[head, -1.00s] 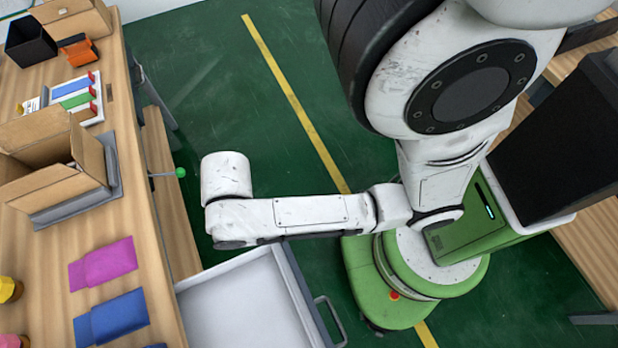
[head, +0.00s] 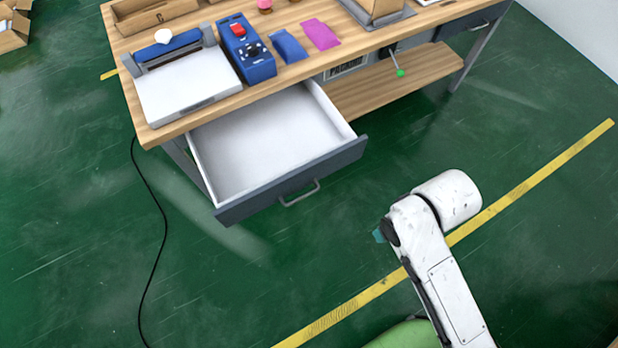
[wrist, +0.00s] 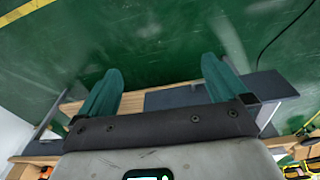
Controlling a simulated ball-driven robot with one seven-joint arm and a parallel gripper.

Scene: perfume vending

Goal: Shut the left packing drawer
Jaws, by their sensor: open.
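The left packing drawer (head: 265,145) is pulled open under the left part of the workbench. It has a white, empty interior and a dark grey front with a handle (head: 300,194). My gripper (head: 379,236) is to the right of and nearer than the drawer front, apart from it; in the head view only a teal fingertip shows past the arm. In the wrist view my gripper (wrist: 162,66) has its two teal fingers wide apart with nothing between them. A dark grey panel (wrist: 270,85), apparently the drawer front, shows beyond the right finger.
The wooden workbench (head: 300,75) holds a flat sealing machine (head: 185,85), a blue control box (head: 246,55), and blue and magenta packets (head: 320,35). A green-tipped lever (head: 400,72) juts out beneath its top. A black cable (head: 160,220) lies left of the drawer. Green floor before the drawer is clear.

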